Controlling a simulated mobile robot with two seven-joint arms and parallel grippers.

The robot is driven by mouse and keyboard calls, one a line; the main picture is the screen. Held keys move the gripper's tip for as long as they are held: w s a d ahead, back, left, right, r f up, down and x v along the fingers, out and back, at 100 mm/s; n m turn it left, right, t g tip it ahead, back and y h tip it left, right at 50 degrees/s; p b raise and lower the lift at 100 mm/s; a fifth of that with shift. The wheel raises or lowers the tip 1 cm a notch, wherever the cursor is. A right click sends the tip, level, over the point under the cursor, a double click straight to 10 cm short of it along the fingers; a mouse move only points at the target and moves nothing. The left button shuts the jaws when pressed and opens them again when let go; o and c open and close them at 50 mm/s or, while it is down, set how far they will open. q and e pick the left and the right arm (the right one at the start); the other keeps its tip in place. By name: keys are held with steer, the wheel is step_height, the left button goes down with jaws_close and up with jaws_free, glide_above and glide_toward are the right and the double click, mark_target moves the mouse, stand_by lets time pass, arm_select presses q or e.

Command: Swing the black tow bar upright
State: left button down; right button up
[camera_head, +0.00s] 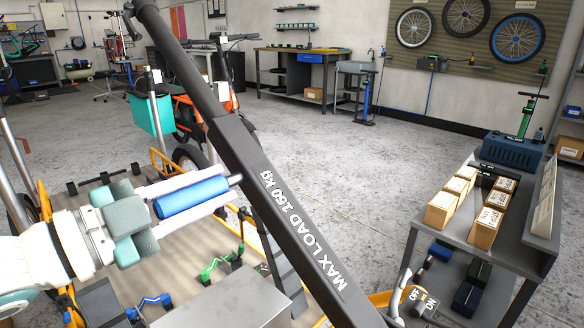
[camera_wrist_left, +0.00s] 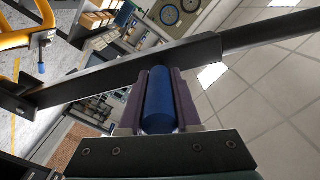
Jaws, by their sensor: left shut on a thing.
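The black tow bar (camera_head: 253,168) runs slantwise across the head view, from the top left down to the bottom edge, with "MAX LOAD 150 kg" on its side. It also crosses the left wrist view (camera_wrist_left: 115,79). A blue cylindrical grip (camera_head: 192,197) sticks out from the bar on a short metal pin. My left gripper (camera_head: 185,195) is shut around this blue grip, which also shows between the two fingers in the left wrist view (camera_wrist_left: 159,105). My right gripper is not in view.
A grey bench (camera_head: 455,225) with small cardboard boxes and a blue case (camera_head: 511,151) stands at the right. A cargo bike with a teal box (camera_head: 151,112) stands behind the bar. The grey floor (camera_head: 340,150) beyond is largely open.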

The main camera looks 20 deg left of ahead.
arm_select(q)
steer(key=s+d+r+m+p, duration=0.3)
steer(key=d+r+m+p, duration=0.2)
steer(key=d+r+p, duration=0.3)
steer(key=shift+s+d, duration=0.2)
steer(key=c, duration=0.6)
jaws_free()
steer(key=shift+f, duration=0.1)
steer(key=v, duration=1)
steer(key=shift+w, duration=0.1)
